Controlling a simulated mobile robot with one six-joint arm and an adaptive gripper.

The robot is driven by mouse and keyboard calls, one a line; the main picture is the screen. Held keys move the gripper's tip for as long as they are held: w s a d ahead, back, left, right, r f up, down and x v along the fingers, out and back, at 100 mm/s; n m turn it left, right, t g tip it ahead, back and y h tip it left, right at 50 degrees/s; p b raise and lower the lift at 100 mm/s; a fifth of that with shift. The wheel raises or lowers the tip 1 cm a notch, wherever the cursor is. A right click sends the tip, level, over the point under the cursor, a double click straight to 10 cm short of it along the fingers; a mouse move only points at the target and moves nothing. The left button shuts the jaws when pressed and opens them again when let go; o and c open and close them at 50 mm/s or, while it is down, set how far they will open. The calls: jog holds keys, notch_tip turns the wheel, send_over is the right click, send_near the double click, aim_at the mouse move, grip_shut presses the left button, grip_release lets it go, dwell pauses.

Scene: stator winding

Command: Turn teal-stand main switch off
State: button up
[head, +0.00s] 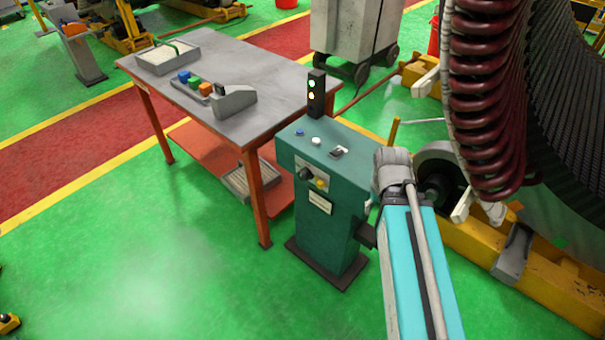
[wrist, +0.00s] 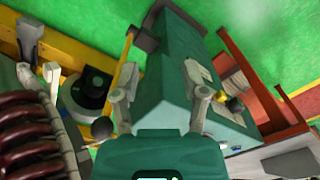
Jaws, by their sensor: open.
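The teal stand (head: 308,233) stands upright at the centre of the head view. Its front carries a black knob (head: 307,172), a yellow button (head: 321,184) and a label. A dark box (head: 367,236) projects from its right side; I cannot tell which control is the main switch. The wrist view shows the stand (wrist: 180,75) upside down, with the side box (wrist: 148,38) near the top and a black ball (wrist: 103,129) by the left finger. My gripper (wrist: 160,103) is open, its fingers spread in front of the stand's side. In the head view its fingers are hidden.
A grey-topped table (head: 235,75) with coloured blocks and a tray stands behind-left. A signal light (head: 316,93) on the stand is lit. The large stator with red coils (head: 490,100) and its yellow base crowd the right.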

jog(key=o, duration=0.4)
jog(key=shift+f, duration=0.15)
jog(key=shift+o, duration=0.9)
jog(key=shift+w+f+b, duration=0.2)
jog(key=shift+f+b, duration=0.05)
jog(key=shift+b, duration=0.15)
jog(key=m+t+h+b, duration=0.8)
jog(key=t+h+b, duration=0.45)
jog(key=b, duration=2.05)
send_near(301, 176)
jog(key=s+t+y, duration=0.2)
jog(key=s, duration=0.1)
jog(key=shift+w+a+f+h, duration=0.1)
jog(key=shift+a+f+h, duration=0.15)
jog(key=shift+a, duration=0.1)
jog(key=shift+w+d, duration=0.1)
jog(key=shift+x, duration=6.8)
